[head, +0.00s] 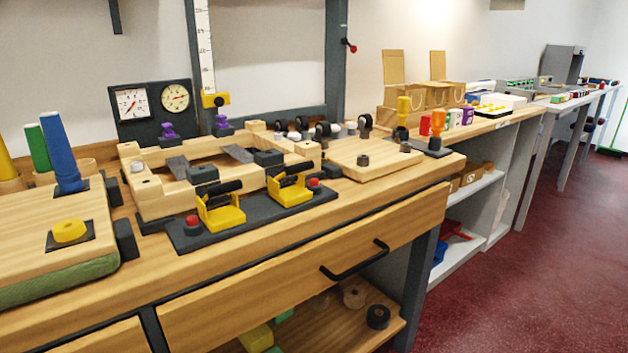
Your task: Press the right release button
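Two red buttons show in the head view, on a dark base plate (262,222) at the front of the wooden counter. The right release button (314,183) is a small red cap on a dark mount, just right of the right yellow bracket (291,192). The left red button (192,221) sits left of the left yellow bracket (222,216). Each bracket has a black handle bar. Nothing touches either button. Neither of my grippers is in view.
A wooden frame (150,203) stands behind the base plate. A wooden board (372,162) with dark knobs lies to the right. A padded board (30,238) with a yellow knob is at left. A drawer with a black handle (352,262) is below the counter edge.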

